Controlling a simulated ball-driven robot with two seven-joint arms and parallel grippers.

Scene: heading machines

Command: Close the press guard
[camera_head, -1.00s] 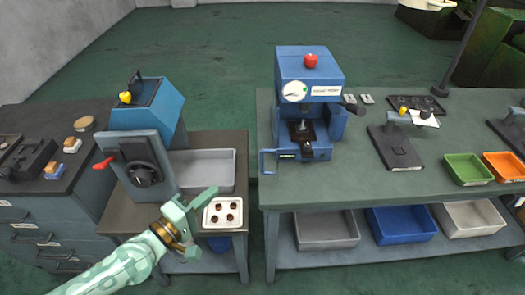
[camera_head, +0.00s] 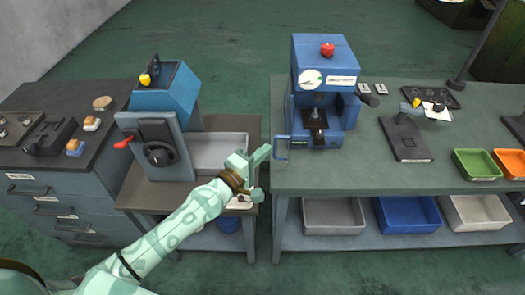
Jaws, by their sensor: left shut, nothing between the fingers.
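The blue press (camera_head: 325,62) stands at the left end of the green bench, with a round gauge on its front and a red button on top. A blue handle-like frame (camera_head: 281,147) juts out at the press's lower left; it appears to be the guard's handle, and the press front stands uncovered. My left gripper (camera_head: 262,155) is shut and empty, just left of this frame. Whether they touch I cannot tell. My right gripper is not in view.
A smaller blue machine (camera_head: 165,90) with a red-tipped lever stands on the lower table at left, beside a grey tray (camera_head: 222,150). Green (camera_head: 478,164) and orange (camera_head: 510,162) bins sit on the bench at right. Bins (camera_head: 333,215) fill the shelf below.

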